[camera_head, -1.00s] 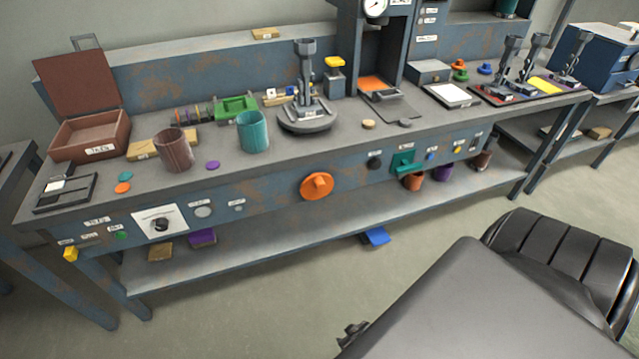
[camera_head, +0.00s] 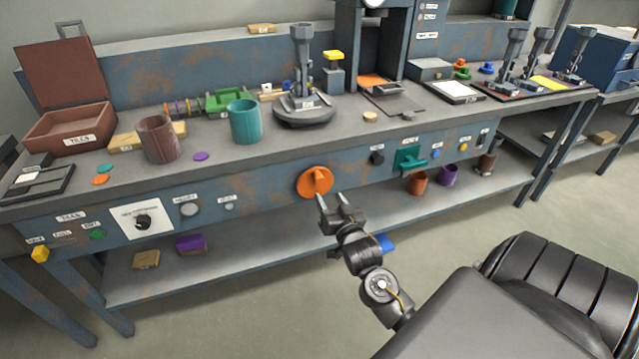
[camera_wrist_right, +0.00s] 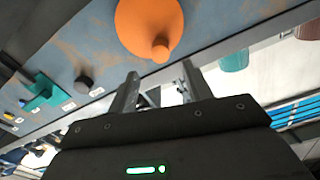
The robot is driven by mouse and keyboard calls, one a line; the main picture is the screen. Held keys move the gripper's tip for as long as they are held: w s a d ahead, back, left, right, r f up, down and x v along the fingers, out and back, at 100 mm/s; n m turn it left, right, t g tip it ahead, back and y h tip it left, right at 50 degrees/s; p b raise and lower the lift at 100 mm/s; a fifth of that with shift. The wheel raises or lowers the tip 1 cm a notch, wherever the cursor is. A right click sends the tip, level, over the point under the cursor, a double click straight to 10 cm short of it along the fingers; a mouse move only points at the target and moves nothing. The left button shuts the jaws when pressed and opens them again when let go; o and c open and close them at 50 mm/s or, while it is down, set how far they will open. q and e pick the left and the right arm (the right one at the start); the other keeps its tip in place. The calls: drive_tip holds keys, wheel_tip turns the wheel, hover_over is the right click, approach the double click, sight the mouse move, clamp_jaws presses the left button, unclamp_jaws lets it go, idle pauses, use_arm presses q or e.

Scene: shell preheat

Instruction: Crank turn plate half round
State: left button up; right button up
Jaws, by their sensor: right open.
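The orange round crank (camera_head: 314,182) with a protruding knob is on the front panel of the workbench. Above it, a round grey turn plate (camera_head: 304,110) on the bench top carries an upright grey fixture. My right gripper (camera_head: 338,199) is open and empty, just below and right of the crank, apart from it. In the right wrist view the crank (camera_wrist_right: 150,24) is ahead of the open fingers (camera_wrist_right: 158,84), its knob near the fingers' line. My left gripper is not in view.
A teal handle (camera_head: 409,160) and small knobs stick out of the panel right of the crank. A white dial plate (camera_head: 143,221) is to its left. A lower shelf (camera_head: 270,235) runs beneath. Cups (camera_head: 246,122) and a press stand on the bench.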

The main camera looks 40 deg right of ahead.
sight(320, 183)
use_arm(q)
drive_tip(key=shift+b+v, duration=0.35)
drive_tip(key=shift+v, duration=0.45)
use_arm(e)
drive_tip(key=x, duration=0.9)
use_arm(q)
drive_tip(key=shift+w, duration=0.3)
use_arm(e)
drive_tip(key=c, duration=1)
